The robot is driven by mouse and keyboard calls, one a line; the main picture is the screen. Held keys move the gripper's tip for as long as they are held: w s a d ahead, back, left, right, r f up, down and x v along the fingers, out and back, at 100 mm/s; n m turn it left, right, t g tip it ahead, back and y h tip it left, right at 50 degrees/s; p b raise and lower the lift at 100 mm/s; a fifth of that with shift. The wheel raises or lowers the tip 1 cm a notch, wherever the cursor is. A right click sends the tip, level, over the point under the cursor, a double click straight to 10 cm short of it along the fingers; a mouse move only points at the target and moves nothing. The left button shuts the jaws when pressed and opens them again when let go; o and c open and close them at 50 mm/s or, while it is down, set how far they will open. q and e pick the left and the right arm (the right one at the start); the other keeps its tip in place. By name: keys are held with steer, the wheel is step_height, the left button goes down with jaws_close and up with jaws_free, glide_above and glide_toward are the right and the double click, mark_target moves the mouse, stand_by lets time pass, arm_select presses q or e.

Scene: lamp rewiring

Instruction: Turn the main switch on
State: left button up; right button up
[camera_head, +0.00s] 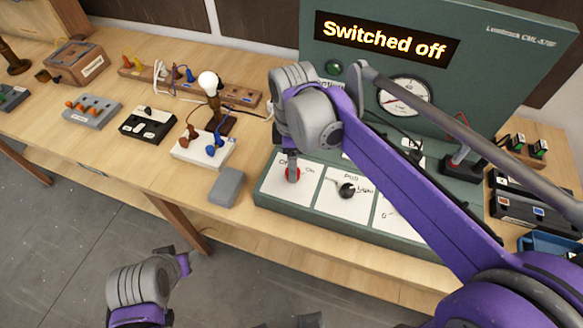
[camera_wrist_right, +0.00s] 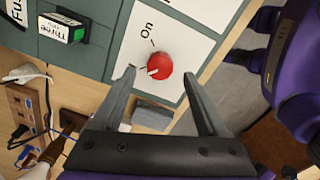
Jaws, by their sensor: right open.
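The main switch is a red round knob (camera_head: 293,175) on a white plate marked "On" at the left end of the green console's sloping front. In the right wrist view the red knob (camera_wrist_right: 160,65) shows between the fingertips, with a pale pointer mark. My right gripper (camera_wrist_right: 158,74) is open, its fingers either side of the knob; I cannot tell if they touch it. In the head view this gripper (camera_head: 292,163) hangs over the knob and partly hides it. The display (camera_head: 385,38) reads "Switched off". My left arm is low at the left; its fingers are unclear.
A black knob (camera_head: 347,189) is on the neighbouring plate. A grey block (camera_head: 227,187) lies left of the console. A lamp with a white bulb (camera_head: 209,83) and a white terminal block (camera_head: 205,148) stand further left. A dial gauge (camera_head: 404,96) is on the upright panel.

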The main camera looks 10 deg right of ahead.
steer(key=shift+f, duration=1.7)
jaws_close()
